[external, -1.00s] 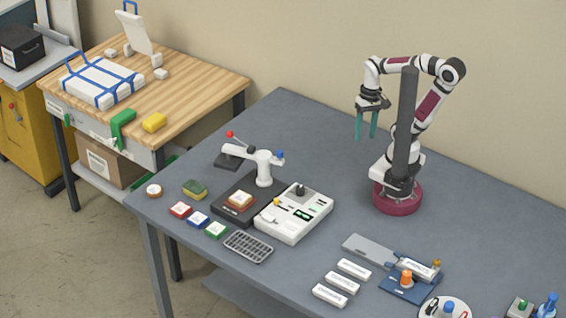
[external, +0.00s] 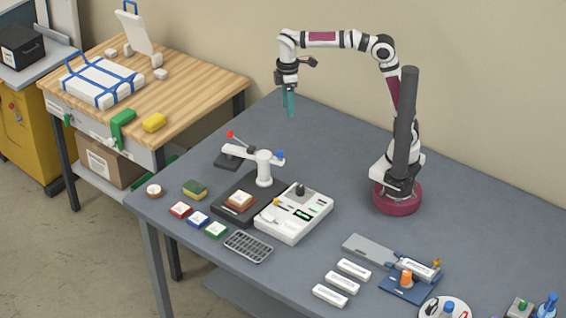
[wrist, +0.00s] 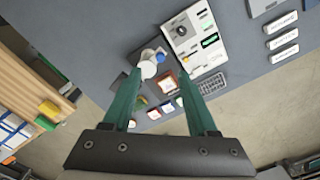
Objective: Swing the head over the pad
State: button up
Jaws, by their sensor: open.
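The press has a white swing arm (external: 245,152) on a white post (external: 264,172), with a red knob (external: 229,134) at one end and a blue knob (external: 280,155) at the other. Its dark head (external: 229,160) is at the left end, off to the back left of the pad (external: 240,200). The pad sits on a black base and carries a tan and white piece. My gripper (external: 290,112) is open and empty, high behind the press.
A white control box (external: 294,212) stands right of the pad. Small coloured blocks (external: 198,219), a sponge (external: 195,189) and a dark grid tray (external: 248,246) lie in front. White bars (external: 341,282) lie front right. The table behind the press is clear.

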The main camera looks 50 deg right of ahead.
aim_at(280, 151)
jog(key=shift+n, duration=0.8)
jog(key=a+f, duration=0.1)
jog(key=f, duration=0.9)
jog(key=w+a+f, duration=0.1)
jog(key=f, duration=0.4)
jog(key=shift+w+a+f, duration=0.1)
jog(key=shift+a+f, duration=0.2)
grip_shut()
